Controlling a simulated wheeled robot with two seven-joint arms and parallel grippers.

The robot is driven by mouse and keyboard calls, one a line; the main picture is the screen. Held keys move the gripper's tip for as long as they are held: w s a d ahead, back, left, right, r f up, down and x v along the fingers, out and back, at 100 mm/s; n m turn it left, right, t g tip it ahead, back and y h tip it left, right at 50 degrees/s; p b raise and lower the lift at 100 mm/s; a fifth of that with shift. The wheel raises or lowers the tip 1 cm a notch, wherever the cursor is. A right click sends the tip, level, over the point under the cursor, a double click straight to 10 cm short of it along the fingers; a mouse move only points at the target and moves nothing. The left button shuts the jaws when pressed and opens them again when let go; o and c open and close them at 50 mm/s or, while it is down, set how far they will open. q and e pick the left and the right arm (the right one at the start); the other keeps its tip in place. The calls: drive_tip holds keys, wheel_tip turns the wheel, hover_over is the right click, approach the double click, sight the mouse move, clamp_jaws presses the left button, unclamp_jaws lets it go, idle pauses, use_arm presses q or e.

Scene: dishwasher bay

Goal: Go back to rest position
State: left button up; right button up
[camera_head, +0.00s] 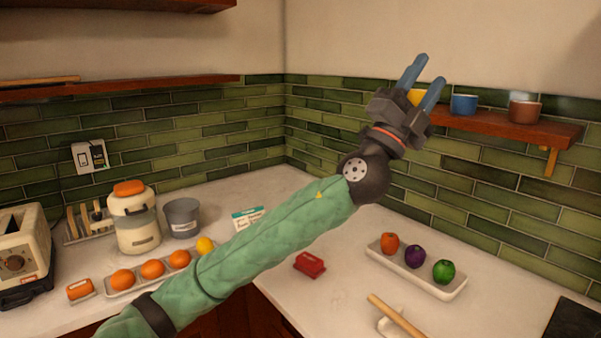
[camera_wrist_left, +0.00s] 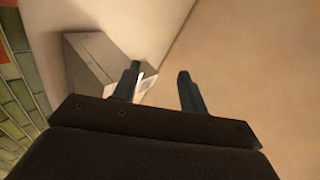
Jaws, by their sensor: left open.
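My left gripper (camera_head: 424,78) is raised in the head view, at the end of my green-sleeved arm, which comes in from the lower left. Its two blue fingers point up and stand apart, with nothing between them. It appears in front of the wall, beside the wooden shelf with cups. In the left wrist view the two fingers (camera_wrist_left: 160,82) are also apart and empty, against a plain wall. My right gripper is in neither view.
The wooden shelf (camera_head: 560,131) holds a blue cup (camera_head: 464,104) and a brown cup (camera_head: 524,113). Below are a white tray (camera_head: 456,291) of vegetables, a red box (camera_head: 309,264), a jar (camera_head: 135,222), a grey pot (camera_head: 182,217) and several oranges (camera_head: 152,269). A grey boxy thing (camera_wrist_left: 100,70) shows in the wrist view.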

use_arm(q)
drive_tip(key=w+a+f+n+t+y, duration=0.5)
drive_tip(key=a+n+y, duration=0.3)
drive_tip(key=n+y, duration=0.3)
drive_tip(key=w+a+f+n+t+y, duration=0.5)
drive_tip(key=a+n+y, duration=0.2)
drive_tip(key=n+y, duration=0.4)
drive_tip(key=s+a+f+n+g+y, duration=0.1)
drive_tip(key=a+f+g, duration=0.35)
drive_tip(key=f, duration=0.65)
drive_tip(key=s+a+f+n+g+y, duration=0.1)
drive_tip(key=a+f+g, duration=0.35)
drive_tip(key=f, duration=0.75)
drive_tip(key=s+a+f+n+g, duration=0.15)
drive_tip(key=s+a+f, duration=0.35)
drive_tip(key=f, duration=0.6)
drive_tip(key=s+a+f+n+g, duration=0.1)
drive_tip(key=s+a+f+g, duration=0.15)
drive_tip(key=s+f, duration=0.65)
drive_tip(key=s+a+f+n+g, duration=0.1)
drive_tip(key=s+a+f+g, duration=0.3)
drive_tip(key=f, duration=0.8)
drive_tip(key=s+f+g, duration=0.2)
drive_tip(key=s+f, duration=0.5)
drive_tip(key=s, duration=0.4)
drive_tip(key=s+a+f+g, duration=0.1)
drive_tip(key=s+f+g, duration=0.1)
drive_tip(key=s+f, duration=0.6)
drive_tip(key=s, duration=0.4)
drive_tip(key=shift+f, duration=0.2)
